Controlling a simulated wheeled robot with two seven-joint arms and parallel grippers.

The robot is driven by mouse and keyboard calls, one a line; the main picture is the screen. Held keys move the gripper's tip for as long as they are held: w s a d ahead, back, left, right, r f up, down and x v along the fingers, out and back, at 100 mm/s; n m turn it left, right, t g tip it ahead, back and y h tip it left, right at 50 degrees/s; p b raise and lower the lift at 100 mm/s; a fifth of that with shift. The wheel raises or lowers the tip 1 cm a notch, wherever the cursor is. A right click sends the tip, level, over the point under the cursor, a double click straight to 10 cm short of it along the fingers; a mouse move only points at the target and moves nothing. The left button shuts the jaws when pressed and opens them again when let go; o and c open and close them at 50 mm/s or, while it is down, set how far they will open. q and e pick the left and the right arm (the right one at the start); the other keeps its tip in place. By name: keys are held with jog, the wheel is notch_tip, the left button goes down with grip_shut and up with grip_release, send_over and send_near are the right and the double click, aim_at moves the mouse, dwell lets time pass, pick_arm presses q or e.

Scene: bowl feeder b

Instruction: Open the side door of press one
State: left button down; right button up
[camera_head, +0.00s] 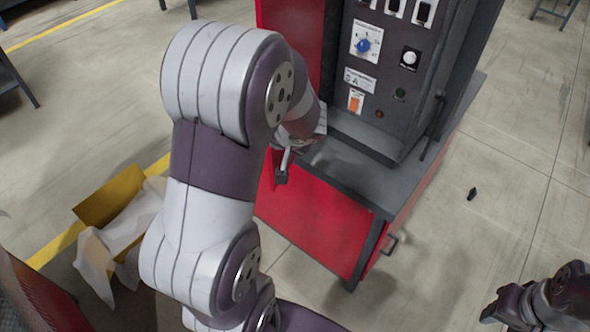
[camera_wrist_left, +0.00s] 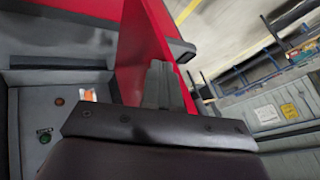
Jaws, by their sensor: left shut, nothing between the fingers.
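The press, a red and grey machine, stands at the top centre of the head view, with a dark control panel (camera_head: 385,85) above a red lower cabinet (camera_head: 315,225). A red upright panel (camera_head: 290,45) is left of the control panel; I cannot tell whether it is the side door. In the left wrist view a red panel (camera_wrist_left: 150,35) stands just beyond my left gripper (camera_wrist_left: 163,88), with a dark handle-like part (camera_wrist_left: 181,49) at its edge. My left gripper is shut and empty; contact with the panel is unclear. My right gripper (camera_head: 492,312) is at the lower right, its fingers unclear.
A yellow box (camera_head: 110,197) with white lining is at left. A small dark object (camera_head: 472,193) lies on open floor at right.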

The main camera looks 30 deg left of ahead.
pick_arm(q)
jog(key=shift+m, duration=0.3)
jog(key=a, duration=0.2)
jog(key=a+b, duration=0.1)
jog(key=a, duration=0.2)
jog(key=shift+a+f, duration=0.2)
jog(key=shift+a, duration=0.15)
pick_arm(e)
jog(key=shift+w+f, duration=0.2)
jog(key=shift+f, duration=0.8)
pick_arm(q)
jog(key=shift+w, duration=0.1)
pick_arm(e)
jog(key=shift+w, duration=0.1)
pick_arm(q)
jog(key=shift+d+f, duration=0.1)
